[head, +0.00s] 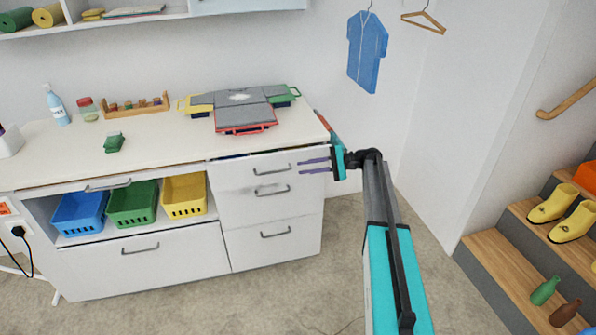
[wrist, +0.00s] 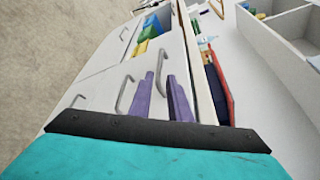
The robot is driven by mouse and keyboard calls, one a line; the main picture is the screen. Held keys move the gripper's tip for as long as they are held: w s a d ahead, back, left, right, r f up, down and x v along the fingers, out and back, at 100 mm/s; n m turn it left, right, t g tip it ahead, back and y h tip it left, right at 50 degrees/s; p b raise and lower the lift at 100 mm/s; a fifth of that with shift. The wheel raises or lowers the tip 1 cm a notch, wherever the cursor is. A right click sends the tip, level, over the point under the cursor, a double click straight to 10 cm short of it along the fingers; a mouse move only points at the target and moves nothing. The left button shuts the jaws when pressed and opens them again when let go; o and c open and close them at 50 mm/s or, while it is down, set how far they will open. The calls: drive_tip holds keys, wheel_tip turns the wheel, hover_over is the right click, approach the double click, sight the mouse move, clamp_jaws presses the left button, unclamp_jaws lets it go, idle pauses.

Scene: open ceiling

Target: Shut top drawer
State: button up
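The top drawer (head: 237,177) is the upper front of the white drawer stack at the right end of the counter. A narrow dark gap shows between its top edge and the counter, so it stands slightly open. Its grey handle (head: 272,169) also shows in the wrist view (wrist: 162,62). My gripper (head: 300,166) has two purple fingers pointing left, close to the handle's right end. In the wrist view the fingers (wrist: 160,76) are apart, with the handle just past their tips. Nothing is seen held. I cannot tell whether a finger touches the handle or drawer front.
Two more handles sit below on the stack. Blue, green and yellow baskets (head: 134,206) stand in an open shelf to the left. Grey cases (head: 242,99) lie on the counter above. Wooden steps (head: 510,262) with shoes and bottles are at the right. Floor in front is clear.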

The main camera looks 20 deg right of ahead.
drive_tip(key=shift+d, duration=0.25)
drive_tip(key=shift+s+a, duration=0.1)
clamp_jaws()
drive_tip(key=s+a+f+n+g+h, duration=0.1)
drive_tip(key=s+a+f+g+h, duration=0.1)
drive_tip(key=s+a+f, duration=0.55)
drive_tip(key=s+a+f+g+h, duration=0.1)
drive_tip(key=s+a+f, duration=0.3)
drive_tip(key=f, duration=0.6)
drive_tip(key=s+a+f+n+g+h, duration=0.2)
drive_tip(key=s+f, duration=0.6)
drive_tip(key=s, duration=0.3)
drive_tip(key=s+a+f+n+g+h, duration=0.1)
drive_tip(key=s+a+f+g+h, duration=0.15)
drive_tip(key=s+f, duration=0.65)
drive_tip(key=s+d+f+n+g+h, duration=0.1)
drive_tip(key=s+n+h, duration=0.1)
drive_tip(key=s, duration=0.7)
drive_tip(key=s+d+f+n+g+h, duration=0.1)
drive_tip(key=s+f+n+h, duration=0.1)
drive_tip(key=s, duration=0.7)
drive_tip(key=s+d+f+n+g+h, duration=0.1)
drive_tip(key=s+d+f+n+h, duration=0.1)
drive_tip(key=s, duration=0.7)
drive_tip(key=shift+h, duration=0.65)
drive_tip(key=shift+w+f, duration=0.1)
